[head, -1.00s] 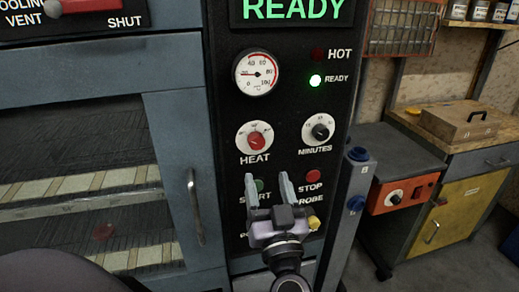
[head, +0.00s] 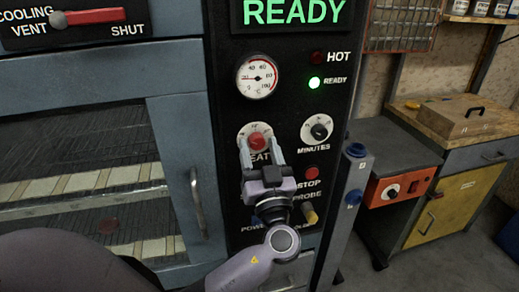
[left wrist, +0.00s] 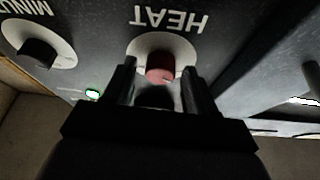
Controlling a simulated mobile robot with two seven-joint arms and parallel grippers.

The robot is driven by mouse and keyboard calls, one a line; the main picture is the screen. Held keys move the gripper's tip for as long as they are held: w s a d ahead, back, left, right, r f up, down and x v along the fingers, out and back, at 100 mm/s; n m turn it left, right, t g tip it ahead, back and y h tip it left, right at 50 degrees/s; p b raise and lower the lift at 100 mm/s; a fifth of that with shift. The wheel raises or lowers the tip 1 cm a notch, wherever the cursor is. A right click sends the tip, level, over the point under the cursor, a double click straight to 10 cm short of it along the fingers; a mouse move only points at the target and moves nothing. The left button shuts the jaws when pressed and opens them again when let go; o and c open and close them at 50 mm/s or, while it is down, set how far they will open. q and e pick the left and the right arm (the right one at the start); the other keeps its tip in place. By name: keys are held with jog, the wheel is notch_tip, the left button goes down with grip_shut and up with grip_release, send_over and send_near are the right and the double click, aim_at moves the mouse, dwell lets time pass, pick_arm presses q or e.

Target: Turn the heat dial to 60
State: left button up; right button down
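The heat dial (head: 257,142) is a red knob on a round white scale, on the black control panel. In the left wrist view the red knob (left wrist: 160,68) shows upside down under the word HEAT. My left gripper (head: 259,147) is open, with one finger on each side of the knob's lower part. In the left wrist view its fingers (left wrist: 164,75) stand either side of the knob with gaps, not visibly touching it. The scale numbers are too small to read. My right gripper is not in view.
The black minutes dial (head: 319,130) is to the right. A temperature gauge (head: 257,77) is above. The red stop button (head: 311,173) and probe socket (head: 309,213) are at lower right. An oven door handle (head: 198,203) is at left.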

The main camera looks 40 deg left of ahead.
pick_arm(q)
jog(key=c, duration=0.8)
jog(key=shift+s+m+t+h+b, duration=0.1)
jog(key=shift+m+t+h+b, duration=0.4)
jog(key=shift+m, duration=0.5)
jog(key=shift+a+m+h+b, duration=0.1)
jog(key=shift+m+h+b, duration=0.3)
jog(key=shift+m, duration=0.8)
jog(key=m+t+h, duration=0.1)
jog(key=m, duration=0.2)
jog(key=m+h+p, duration=0.1)
jog(key=m, duration=0.2)
jog(key=shift+s+r+t+h, duration=0.15)
jog(key=shift+r+t+h, duration=0.05)
jog(key=shift+t+h, duration=0.2)
jog(key=shift+a+m+h+p, duration=0.15)
jog(key=shift+m+h, duration=0.45)
jog(key=shift+m, duration=0.75)
jog(key=shift+m+h+p, duration=0.15)
jog(key=shift+m+h, duration=0.45)
jog(key=shift+m, duration=0.75)
